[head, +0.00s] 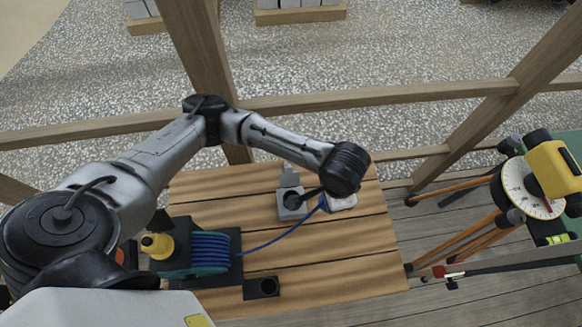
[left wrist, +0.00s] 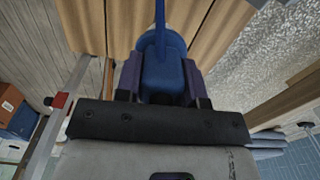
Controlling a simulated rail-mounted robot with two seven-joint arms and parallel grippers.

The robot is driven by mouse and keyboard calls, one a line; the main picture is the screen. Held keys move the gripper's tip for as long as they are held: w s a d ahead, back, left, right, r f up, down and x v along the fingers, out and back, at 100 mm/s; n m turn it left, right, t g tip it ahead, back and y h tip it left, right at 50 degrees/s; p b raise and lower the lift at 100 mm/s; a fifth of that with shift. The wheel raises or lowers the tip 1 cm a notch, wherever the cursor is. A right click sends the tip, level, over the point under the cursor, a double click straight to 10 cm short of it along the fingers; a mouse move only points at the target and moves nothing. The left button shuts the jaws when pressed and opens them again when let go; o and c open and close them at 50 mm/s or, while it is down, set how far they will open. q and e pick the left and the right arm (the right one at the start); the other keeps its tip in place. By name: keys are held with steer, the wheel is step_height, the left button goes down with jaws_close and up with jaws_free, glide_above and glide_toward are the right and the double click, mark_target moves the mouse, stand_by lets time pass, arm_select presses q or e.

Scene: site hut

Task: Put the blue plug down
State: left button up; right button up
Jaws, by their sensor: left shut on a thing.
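The blue plug (left wrist: 165,78) sits between the two dark fingers of my left gripper (left wrist: 163,84) in the left wrist view, and the gripper is shut on it. Its blue cable (head: 272,242) runs from the plug across the wooden table to a reel (head: 209,252). In the head view my left wrist hangs over the table's far right part and hides most of the gripper; only a bit of blue shows below it. I cannot tell whether the plug touches anything beneath. My right gripper is not in view.
A grey box with a dark round opening (head: 291,204) stands left of my wrist. A pale block (head: 342,202) lies just below the wrist. A small dark holder (head: 262,288) is near the front. The table's right front (head: 340,268) is clear. A yellow instrument (head: 555,170) on a tripod stands right.

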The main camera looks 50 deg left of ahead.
arm_select(q)
steer(key=f, duration=0.2)
steer(key=f+m, duration=0.1)
steer(key=shift+s+a, duration=0.25)
steer(key=a+f+p, duration=0.1)
steer(key=a+f, duration=0.2)
steer(key=s+a+f+p, duration=0.1)
steer(key=a+f, duration=0.2)
steer(key=s+a+f, duration=0.1)
steer(key=a+f, duration=0.3)
steer(key=shift+s+p, duration=0.1)
steer(key=shift+p, duration=0.3)
steer(key=shift+f, duration=0.2)
steer(key=shift+f, duration=0.25)
steer(key=o, duration=0.7)
steer(key=shift+o, duration=0.2)
